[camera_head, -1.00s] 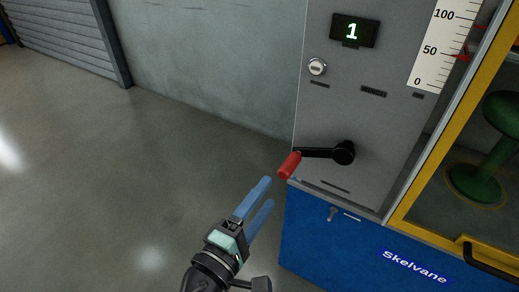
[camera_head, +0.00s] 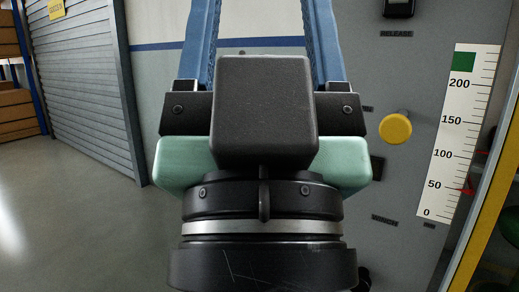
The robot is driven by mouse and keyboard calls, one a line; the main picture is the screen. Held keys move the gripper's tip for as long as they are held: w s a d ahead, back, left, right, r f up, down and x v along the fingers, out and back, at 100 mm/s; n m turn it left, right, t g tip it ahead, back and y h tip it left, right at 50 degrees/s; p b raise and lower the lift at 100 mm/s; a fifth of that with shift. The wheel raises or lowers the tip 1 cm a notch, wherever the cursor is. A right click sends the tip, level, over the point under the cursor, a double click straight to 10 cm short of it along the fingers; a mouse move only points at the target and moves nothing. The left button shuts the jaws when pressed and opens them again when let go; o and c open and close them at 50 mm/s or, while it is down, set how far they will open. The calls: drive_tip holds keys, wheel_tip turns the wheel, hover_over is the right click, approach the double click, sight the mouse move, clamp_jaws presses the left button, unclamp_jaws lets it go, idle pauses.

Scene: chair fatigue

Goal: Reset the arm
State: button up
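My gripper (camera_head: 260,25) fills the middle of the head view, raised close to the camera and pointing up. Its two blue fingers stand well apart, with nothing visible between them. The fingertips run out of the top of the picture. My gripper's body covers much of the grey machine panel (camera_head: 405,65) behind it. The crank with the red handle does not show; only a small dark piece shows beside my wrist at the bottom.
To the right, the panel carries a yellow knob (camera_head: 395,128), a RELEASE label (camera_head: 396,33) and a white scale (camera_head: 459,135). A yellow frame (camera_head: 487,205) stands at the right edge. A grey shutter (camera_head: 90,95) and open floor (camera_head: 75,225) lie to the left.

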wheel_tip(320, 180, up, 32)
drive_tip(key=p, duration=2.9)
drive_tip(key=shift+w+r+p, duration=0.15)
drive_tip(key=shift+w+p, duration=0.05)
drive_tip(key=shift+p, duration=0.15)
drive_tip(key=shift+a, duration=0.1)
